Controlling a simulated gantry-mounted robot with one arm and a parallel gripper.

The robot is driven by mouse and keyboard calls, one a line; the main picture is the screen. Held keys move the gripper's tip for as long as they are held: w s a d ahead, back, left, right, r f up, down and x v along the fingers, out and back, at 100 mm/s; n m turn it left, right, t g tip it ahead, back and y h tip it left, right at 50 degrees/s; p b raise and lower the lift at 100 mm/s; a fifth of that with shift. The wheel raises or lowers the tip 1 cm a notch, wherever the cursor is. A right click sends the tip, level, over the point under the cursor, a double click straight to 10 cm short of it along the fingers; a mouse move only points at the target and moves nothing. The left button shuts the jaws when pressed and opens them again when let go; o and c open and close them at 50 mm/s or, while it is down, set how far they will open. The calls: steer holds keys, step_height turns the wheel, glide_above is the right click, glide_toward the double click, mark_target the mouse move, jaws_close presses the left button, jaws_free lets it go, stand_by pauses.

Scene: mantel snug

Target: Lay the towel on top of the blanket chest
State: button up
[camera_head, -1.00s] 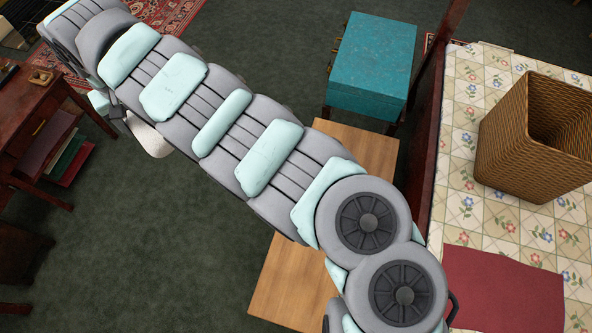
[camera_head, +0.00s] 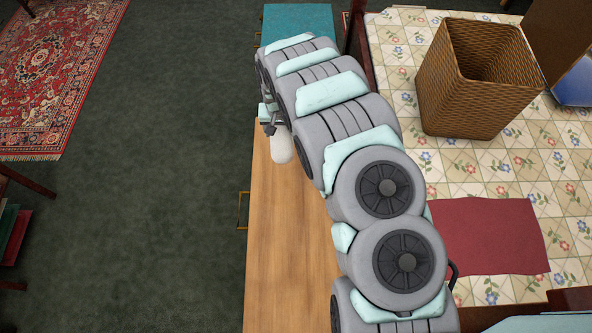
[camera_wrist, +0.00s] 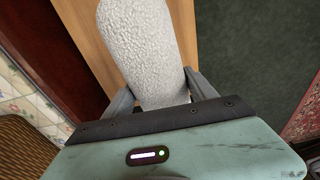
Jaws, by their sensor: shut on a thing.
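A white, rolled, rough-textured towel (camera_head: 281,148) is in my gripper (camera_head: 270,126). In the wrist view the towel (camera_wrist: 140,45) sits between the two fingers of my gripper (camera_wrist: 160,92), which is shut on it. A long chest with a light wood top (camera_head: 285,240), which I take for the blanket chest, lies below. The towel appears over the far part of this top, near its left edge; its height above the top cannot be told. The wood top (camera_wrist: 88,30) also shows under the towel in the wrist view. My arm hides part of the chest's right side.
A teal box (camera_head: 295,20) stands beyond the chest's far end. A bed with a floral quilt (camera_head: 400,60) lies to the right, bearing a wicker basket (camera_head: 470,90) and a red cloth (camera_head: 490,235). The chest's near top looks clear. A red rug (camera_head: 50,70) lies left.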

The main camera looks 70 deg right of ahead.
steer(key=m, duration=0.1)
glide_above(296, 170)
step_height(296, 170, down, 3)
steer(key=f+b, duration=0.4)
steer(key=f, duration=0.1)
steer(key=f+b, duration=0.4)
steer(key=f, duration=0.1)
steer(key=f+b, duration=0.3)
steer(key=f, duration=0.2)
steer(key=shift+s+a+f+b, duration=0.25)
steer(key=shift+f+b, duration=0.05)
steer(key=shift+b, duration=0.1)
steer(key=shift+w+f+b, duration=0.1)
steer(key=shift+f+b, duration=0.35)
steer(key=shift+f, duration=1.6)
steer(key=shift+f, duration=0.1)
steer(key=o, duration=1.7)
steer(key=shift+c, duration=0.2)
